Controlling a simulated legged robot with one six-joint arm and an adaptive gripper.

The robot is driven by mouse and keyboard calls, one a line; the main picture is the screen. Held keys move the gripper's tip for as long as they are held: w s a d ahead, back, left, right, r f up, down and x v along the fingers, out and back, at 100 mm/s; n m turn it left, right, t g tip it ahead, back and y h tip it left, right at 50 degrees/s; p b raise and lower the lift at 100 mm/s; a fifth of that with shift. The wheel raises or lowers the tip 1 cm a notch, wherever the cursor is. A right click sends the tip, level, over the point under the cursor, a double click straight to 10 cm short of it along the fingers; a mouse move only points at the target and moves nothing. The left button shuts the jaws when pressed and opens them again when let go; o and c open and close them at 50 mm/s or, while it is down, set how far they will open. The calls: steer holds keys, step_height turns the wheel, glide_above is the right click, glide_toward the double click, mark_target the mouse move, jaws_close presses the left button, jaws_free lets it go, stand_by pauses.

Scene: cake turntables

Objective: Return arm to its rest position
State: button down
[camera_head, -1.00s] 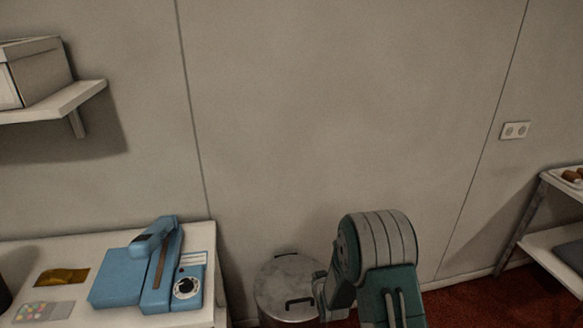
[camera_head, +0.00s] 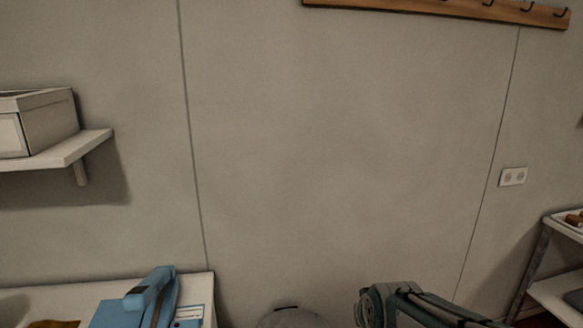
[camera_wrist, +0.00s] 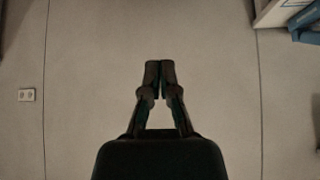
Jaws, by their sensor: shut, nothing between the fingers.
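My gripper (camera_wrist: 160,68) shows in the middle of the wrist view, dark, with its two fingertips together and nothing between them. Behind it is only bare wall. In the head view my teal-grey arm is folded low at the bottom, right of centre; the gripper itself does not show there. No cake turntable is in view.
A white table (camera_head: 60,296) at the lower left holds a blue device (camera_head: 150,302). Above it a wall shelf (camera_head: 85,148) carries a box (camera_head: 45,122). A bin lid (camera_head: 290,318) shows at the bottom. A rack (camera_head: 540,262) stands at right. A hook rail (camera_head: 430,10) hangs above.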

steer(key=s+d+r+g, duration=0.1)
steer(key=s+r, duration=0.1)
steer(key=s, duration=0.7)
steer(key=s+r+g, duration=0.1)
steer(key=s+r, duration=0.1)
steer(key=s, duration=0.7)
steer(key=shift+s+d+m, duration=0.25)
steer(key=shift+d+m, duration=0.05)
steer(key=shift+d, duration=0.05)
steer(key=shift+r, duration=0.1)
